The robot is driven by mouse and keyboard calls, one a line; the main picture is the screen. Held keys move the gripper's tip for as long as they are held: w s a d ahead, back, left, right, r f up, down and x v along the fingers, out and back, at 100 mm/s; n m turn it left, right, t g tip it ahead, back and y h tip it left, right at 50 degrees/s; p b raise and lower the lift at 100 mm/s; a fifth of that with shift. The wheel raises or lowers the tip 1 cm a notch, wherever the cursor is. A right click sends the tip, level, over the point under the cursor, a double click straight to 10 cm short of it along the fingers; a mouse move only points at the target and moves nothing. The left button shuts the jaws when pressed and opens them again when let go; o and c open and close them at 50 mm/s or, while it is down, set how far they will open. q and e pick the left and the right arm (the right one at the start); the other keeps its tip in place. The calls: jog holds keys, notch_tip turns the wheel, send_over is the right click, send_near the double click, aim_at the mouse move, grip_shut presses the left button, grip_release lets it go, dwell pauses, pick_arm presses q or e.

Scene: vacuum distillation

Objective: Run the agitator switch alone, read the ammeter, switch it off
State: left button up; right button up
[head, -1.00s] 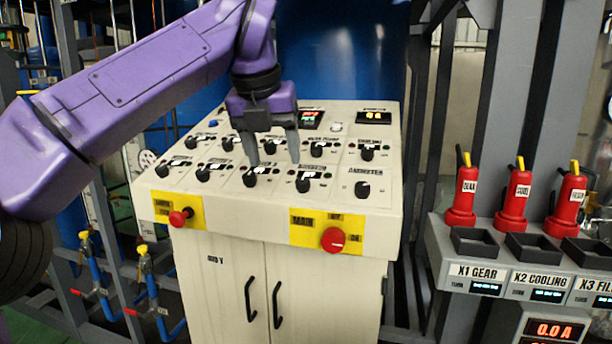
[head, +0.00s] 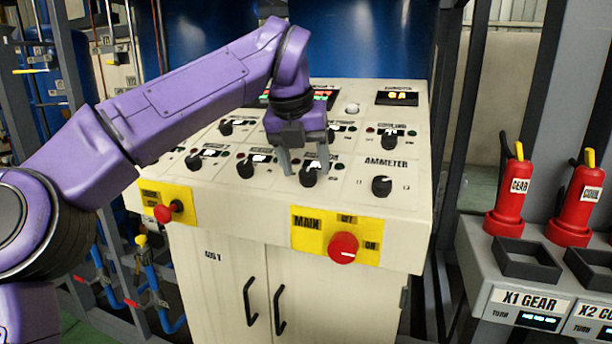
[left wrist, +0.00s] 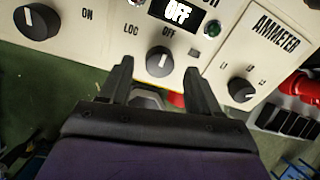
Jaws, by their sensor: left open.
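The cream control panel (head: 215,225) carries rows of black knobs. A black knob (head: 310,174) in the front row, left of the ammeter selector (head: 381,186), is beneath my left gripper (head: 304,170). The gripper is open, pointing down. In the left wrist view, this switch knob (left wrist: 160,62) shows between the open fingers (left wrist: 158,78), its white mark toward "OFF". A small screen (left wrist: 176,11) above it reads "OFF". Its name label is mostly cut off; contact cannot be told. The ammeter display (head: 397,97) glows orange, too small to read surely. My right gripper is out of view.
A red main switch (head: 343,248) and a red knob (head: 163,213) sit on yellow plates at the panel's front. Other knobs, such as this one (head: 245,168), stand close by on the left.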

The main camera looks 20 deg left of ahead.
pick_arm(q)
jog(key=shift+x, duration=1.1)
jog(key=shift+s+a, duration=0.1)
jog(key=shift+s, duration=0.05)
jog(key=c, duration=1.1)
jog(key=shift+o, duration=0.3)
